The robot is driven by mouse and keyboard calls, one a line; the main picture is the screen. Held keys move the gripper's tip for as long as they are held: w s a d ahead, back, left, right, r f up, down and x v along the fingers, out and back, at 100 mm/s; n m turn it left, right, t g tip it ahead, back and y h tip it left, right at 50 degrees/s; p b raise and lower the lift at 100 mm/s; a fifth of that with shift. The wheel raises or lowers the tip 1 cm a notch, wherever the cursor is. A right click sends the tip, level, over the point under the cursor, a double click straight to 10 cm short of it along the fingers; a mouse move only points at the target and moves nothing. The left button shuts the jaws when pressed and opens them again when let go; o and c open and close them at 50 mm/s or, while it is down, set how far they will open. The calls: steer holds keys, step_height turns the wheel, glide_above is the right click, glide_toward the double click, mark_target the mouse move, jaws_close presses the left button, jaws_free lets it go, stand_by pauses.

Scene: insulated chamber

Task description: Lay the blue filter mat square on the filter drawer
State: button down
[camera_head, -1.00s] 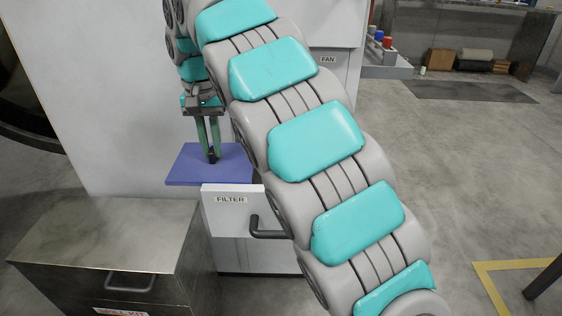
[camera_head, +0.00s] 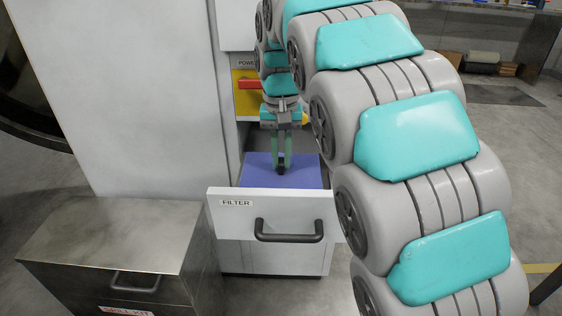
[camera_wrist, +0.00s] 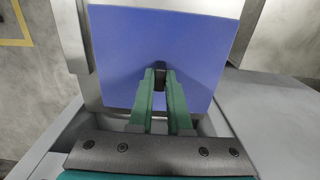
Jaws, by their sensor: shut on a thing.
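The blue filter mat (camera_head: 305,178) is a flat blue square with a small dark grip at its middle. My gripper (camera_head: 281,170) points down and is shut on that grip. In the wrist view the fingertips (camera_wrist: 161,72) close on it, and the mat (camera_wrist: 205,40) sits a little turned against the drawer sides. The filter drawer (camera_head: 225,215) is pulled out, with a white front labelled FILTER and a dark handle. The mat is over the drawer, behind its front. Its near edge is hidden by the front, so I cannot tell whether it rests.
A steel cabinet (camera_head: 120,235) stands left of the drawer. A large white housing wall (camera_head: 130,90) rises at left. Open floor lies at the far right.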

mark_target(280, 161)
steer(key=shift+f, duration=0.8)
steer(key=shift+f, duration=0.2)
steer(key=c, duration=0.9)
jaws_free()
steer(key=shift+o, duration=0.2)
steer(key=shift+r, duration=0.1)
step_height(280, 161, up, 12)
steer(key=p, duration=0.2)
steer(key=shift+s, duration=0.1)
